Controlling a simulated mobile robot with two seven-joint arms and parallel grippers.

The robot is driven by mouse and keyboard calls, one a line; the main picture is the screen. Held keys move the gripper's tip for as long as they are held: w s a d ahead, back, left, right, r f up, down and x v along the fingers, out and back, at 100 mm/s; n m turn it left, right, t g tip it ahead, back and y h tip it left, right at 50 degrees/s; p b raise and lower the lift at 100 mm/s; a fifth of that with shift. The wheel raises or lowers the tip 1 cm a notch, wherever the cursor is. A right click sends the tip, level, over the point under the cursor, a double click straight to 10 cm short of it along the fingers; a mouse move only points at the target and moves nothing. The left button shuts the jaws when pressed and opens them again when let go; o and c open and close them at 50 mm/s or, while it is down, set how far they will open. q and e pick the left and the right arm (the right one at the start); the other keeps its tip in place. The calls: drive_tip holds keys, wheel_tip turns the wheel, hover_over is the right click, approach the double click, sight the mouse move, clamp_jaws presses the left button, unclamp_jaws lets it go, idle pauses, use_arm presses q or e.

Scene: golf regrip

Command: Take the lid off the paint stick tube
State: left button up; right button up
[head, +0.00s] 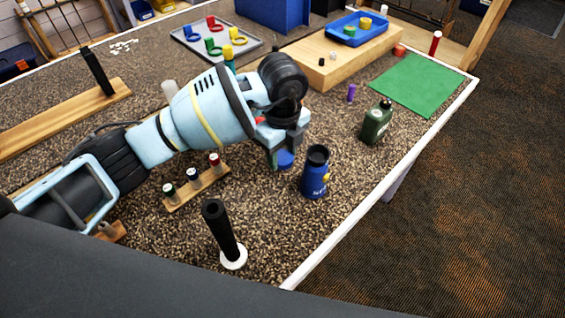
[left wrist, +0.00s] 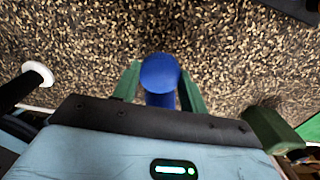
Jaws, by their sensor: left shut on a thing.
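My left gripper (head: 282,160) is shut on a blue round-ended cylinder (left wrist: 160,75). The cylinder also shows below the fingers in the head view (head: 286,159). In the left wrist view it sits between the two green fingers. I cannot tell whether it is a lid or a whole tube, or whether it touches the table. A dark blue container (head: 315,178) with a black top and pale lettering stands just right of the gripper. A small purple tube (head: 351,93) stands farther back. I cannot tell for certain which one is the paint stick tube. My right gripper is out of view.
A black post (head: 221,228) on a white base stands in front. A wooden rack (head: 196,188) with several small capped bottles is left of the gripper. The table edge is close at right.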

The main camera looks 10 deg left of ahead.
sight(282, 157)
use_arm(q)
wheel_tip(282, 157, down, 4)
drive_tip(key=shift+f, duration=0.1)
drive_tip(key=shift+f, duration=0.1)
drive_tip(key=o, duration=1.1)
wheel_tip(282, 157, up, 12)
drive_tip(key=shift+r+p, duration=0.15)
drive_tip(key=shift+p, duration=0.15)
drive_tip(key=shift+s, duration=0.1)
